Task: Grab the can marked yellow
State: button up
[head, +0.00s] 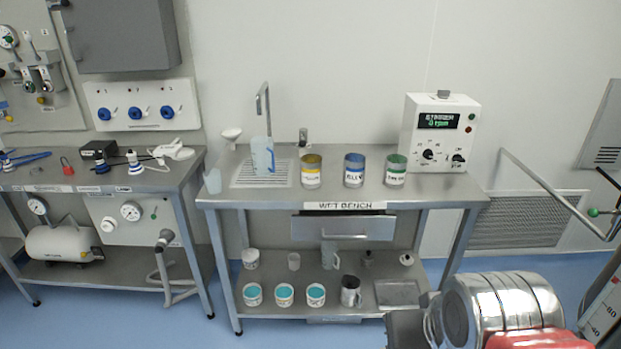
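Three cans stand upright in a row on the wet bench top (270,197) in the head view. The left can (311,173) has a yellow band at its top and a white label. The middle can (354,172) has a blue band and a white label with dark lettering. The right can (396,171) has a green band and a white label. The lettering on the labels is too small to read surely. The cans stand apart from each other. I cannot make out my gripper's fingers in this view.
A blue-tinted jug (263,156) stands left of the cans by the tap (264,100). A white instrument box (437,134) stands behind them at right. Several teal-topped containers (284,294) sit on the lower shelf. A metal rail (550,190) is at right. The bench front is clear.

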aim_at(311, 171)
jog(key=k, duration=0.6)
jog(key=u, duration=0.4)
jog(key=i, duration=0.75)
jog(key=u, duration=0.6)
jog(key=i, duration=1.9)
jog(key=z, duration=0.4)
